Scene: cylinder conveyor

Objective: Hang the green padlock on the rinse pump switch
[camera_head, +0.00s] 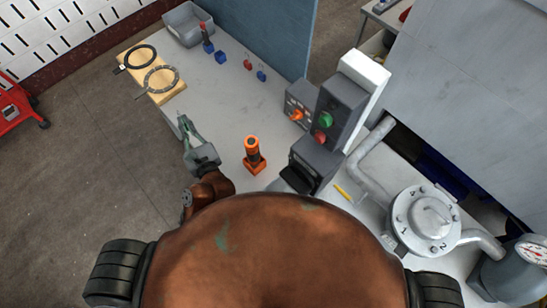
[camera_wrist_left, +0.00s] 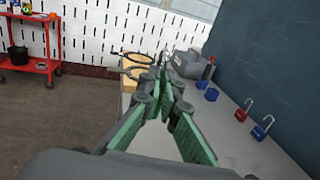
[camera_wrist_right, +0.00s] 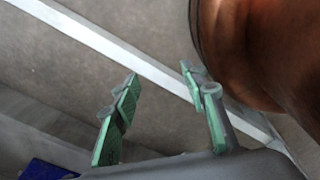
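I cannot make out a green padlock in any view; the only green near my grippers is their finger pads. My left gripper (camera_head: 184,123) is above the left edge of the grey bench. A small grey box with an orange rotary handle (camera_head: 297,114) stands beside a taller box with a green knob and a red knob (camera_head: 322,120). No label is readable, so I cannot tell which is the rinse pump switch. My right gripper (camera_wrist_right: 160,82) is open and empty above the floor.
A red padlock (camera_head: 247,64) and a blue padlock (camera_head: 261,76) stand near the blue panel (camera_head: 275,30). An orange-and-black tool (camera_head: 254,155) stands mid-bench. Rings on a wooden board (camera_head: 165,92) and a grey bin (camera_head: 187,22) are farther back. Pipes and a flanged vessel (camera_head: 425,218) stand right.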

